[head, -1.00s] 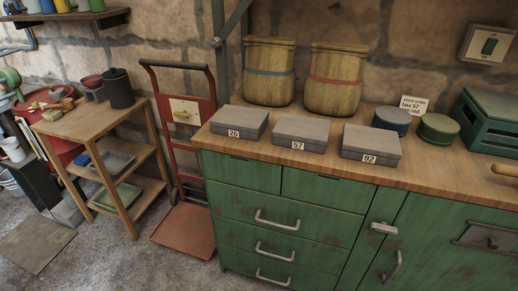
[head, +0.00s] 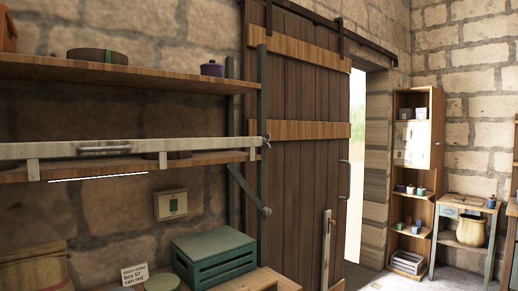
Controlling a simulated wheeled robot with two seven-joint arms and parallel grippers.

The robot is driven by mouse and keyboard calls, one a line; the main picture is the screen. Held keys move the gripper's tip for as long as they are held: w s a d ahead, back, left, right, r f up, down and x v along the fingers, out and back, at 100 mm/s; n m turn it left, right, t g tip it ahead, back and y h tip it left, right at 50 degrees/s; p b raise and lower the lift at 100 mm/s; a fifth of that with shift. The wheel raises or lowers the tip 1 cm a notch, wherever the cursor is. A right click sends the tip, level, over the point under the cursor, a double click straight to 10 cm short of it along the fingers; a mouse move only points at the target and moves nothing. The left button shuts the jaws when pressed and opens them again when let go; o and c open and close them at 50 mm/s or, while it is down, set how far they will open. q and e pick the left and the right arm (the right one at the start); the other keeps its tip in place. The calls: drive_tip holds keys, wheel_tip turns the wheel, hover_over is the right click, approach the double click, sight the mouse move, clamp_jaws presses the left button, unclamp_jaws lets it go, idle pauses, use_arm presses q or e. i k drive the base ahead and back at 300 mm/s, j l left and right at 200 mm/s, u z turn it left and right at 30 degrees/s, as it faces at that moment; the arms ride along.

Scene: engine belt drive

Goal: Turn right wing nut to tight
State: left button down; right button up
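Above are a wall switch (head: 171,204) and a shelf (head: 110,74). The plank door (head: 300,140) stands partly open. A tall cabinet (head: 412,180) and a small table (head: 465,208) stand at the right.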

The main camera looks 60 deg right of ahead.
sight(265, 140)
drive_tip(key=z, duration=1.75)
